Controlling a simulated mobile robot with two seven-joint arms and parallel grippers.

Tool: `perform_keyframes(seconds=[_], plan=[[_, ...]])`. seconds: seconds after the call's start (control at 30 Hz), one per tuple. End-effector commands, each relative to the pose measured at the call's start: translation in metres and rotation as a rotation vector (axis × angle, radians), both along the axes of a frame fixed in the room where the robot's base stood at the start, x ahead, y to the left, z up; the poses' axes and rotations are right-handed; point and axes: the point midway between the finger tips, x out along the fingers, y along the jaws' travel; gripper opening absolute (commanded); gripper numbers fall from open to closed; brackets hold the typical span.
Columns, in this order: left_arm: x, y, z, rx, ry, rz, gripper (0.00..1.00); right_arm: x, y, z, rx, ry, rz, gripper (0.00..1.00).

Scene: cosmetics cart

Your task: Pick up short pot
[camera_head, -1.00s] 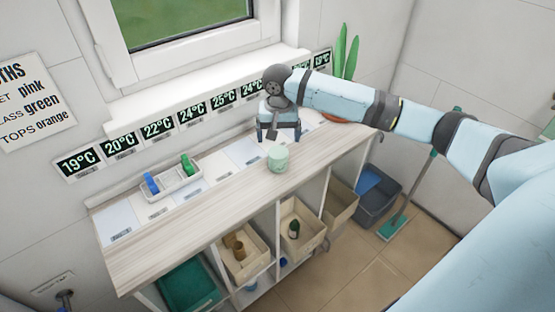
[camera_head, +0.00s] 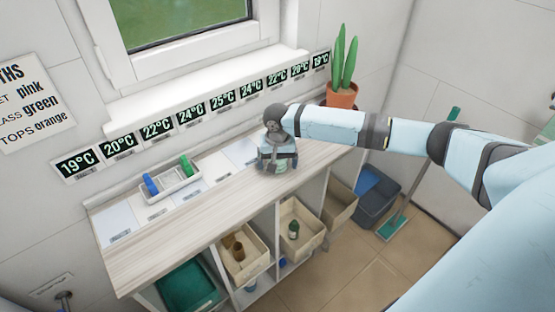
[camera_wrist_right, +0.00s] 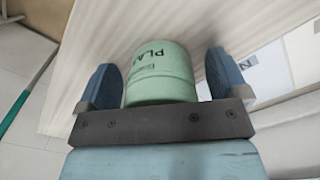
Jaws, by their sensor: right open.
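The short pot is a pale green round pot (camera_wrist_right: 160,75) with dark lettering that starts "PLA". In the right wrist view it sits between the two blue fingers of my right gripper (camera_wrist_right: 161,78), with a small gap on each side. The gripper is open around it. In the head view my right gripper (camera_head: 277,167) is low over the cart top, and the pot (camera_head: 281,167) is mostly hidden by it. My left gripper is not in view.
The pot stands on a wooden cart top (camera_head: 170,235). A white tray (camera_head: 172,193) with blue and green bottles lies to the left. Bins (camera_head: 243,262) fill the shelves below. A potted plant (camera_head: 341,95) stands at the back right. The front left top is clear.

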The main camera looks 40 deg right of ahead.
Motion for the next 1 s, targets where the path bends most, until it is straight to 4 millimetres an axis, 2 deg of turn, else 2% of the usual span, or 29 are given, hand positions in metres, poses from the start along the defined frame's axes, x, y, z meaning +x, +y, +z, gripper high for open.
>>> perform_keyframes(seconds=[0.03,0.07,0.2,0.27,0.3,0.57,0.73,0.87,1.0], plan=[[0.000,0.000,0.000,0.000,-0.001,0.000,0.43,0.000,0.000,0.000,0.000,0.000,0.000,0.92],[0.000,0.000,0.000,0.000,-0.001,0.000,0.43,0.000,0.000,0.000,0.000,0.000,0.000,0.88],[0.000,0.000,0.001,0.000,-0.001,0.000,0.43,0.000,0.000,0.000,0.000,0.000,0.000,0.56],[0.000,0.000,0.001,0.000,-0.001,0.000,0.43,0.000,0.000,0.000,0.000,0.000,0.000,0.42],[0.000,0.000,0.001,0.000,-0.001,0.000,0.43,0.000,0.000,0.000,0.000,0.000,0.000,0.39],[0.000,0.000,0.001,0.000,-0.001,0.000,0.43,0.000,0.000,0.001,0.000,0.000,0.000,0.39],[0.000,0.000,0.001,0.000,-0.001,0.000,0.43,0.000,0.000,0.010,-0.001,0.001,0.000,0.39],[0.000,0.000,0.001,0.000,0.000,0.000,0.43,0.000,0.000,0.028,0.000,-0.001,0.001,0.39],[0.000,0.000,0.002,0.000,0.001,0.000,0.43,0.001,0.000,0.062,0.001,-0.003,0.001,0.39]])
